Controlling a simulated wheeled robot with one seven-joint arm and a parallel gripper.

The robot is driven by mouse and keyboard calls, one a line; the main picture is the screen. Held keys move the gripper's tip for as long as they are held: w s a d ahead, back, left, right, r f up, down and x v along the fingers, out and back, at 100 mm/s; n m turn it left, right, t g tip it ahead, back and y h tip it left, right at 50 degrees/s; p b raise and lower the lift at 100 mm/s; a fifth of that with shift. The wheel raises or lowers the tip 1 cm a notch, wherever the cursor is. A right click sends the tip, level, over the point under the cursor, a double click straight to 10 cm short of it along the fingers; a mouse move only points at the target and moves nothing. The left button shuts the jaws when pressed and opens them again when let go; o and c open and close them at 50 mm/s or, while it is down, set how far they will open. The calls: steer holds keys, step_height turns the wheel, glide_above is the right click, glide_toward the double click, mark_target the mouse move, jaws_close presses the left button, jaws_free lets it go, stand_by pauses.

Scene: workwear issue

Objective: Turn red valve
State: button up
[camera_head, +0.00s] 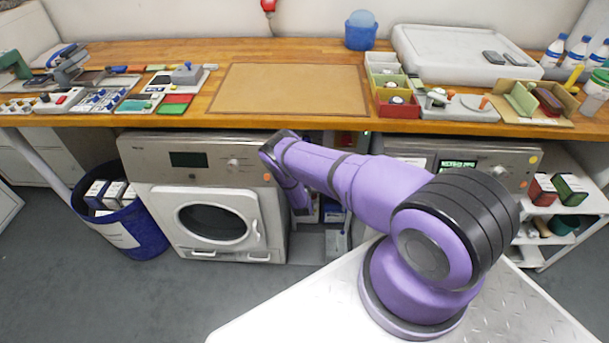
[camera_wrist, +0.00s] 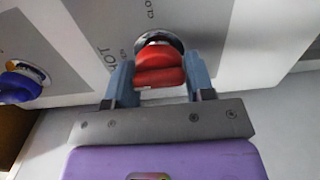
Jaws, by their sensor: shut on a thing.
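In the wrist view a red valve knob (camera_wrist: 158,66) stands out from a grey panel (camera_wrist: 92,62). My gripper (camera_wrist: 160,84) has its two blue-grey fingers on either side of the knob and is shut on it. Printed letters on the panel, partly hidden by the fingers, seem to include "HOT". A blue valve knob (camera_wrist: 20,84) sits on the same wall to the left, apart from the gripper. In the head view my purple arm reaches under the counter, and the gripper and red valve are hidden there.
A wooden counter (camera_head: 215,58) overhangs the arm. A washing machine (camera_head: 150,160) stands left of the gap and a second machine (camera_head: 515,158) right of it. A blue bin (camera_head: 143,230) and a shelf rack (camera_head: 590,203) flank them. The grey floor (camera_head: 120,285) in front is clear.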

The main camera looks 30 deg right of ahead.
steer(key=o, duration=0.9)
steer(key=v, duration=1.1)
steer(key=shift+w, duration=0.1)
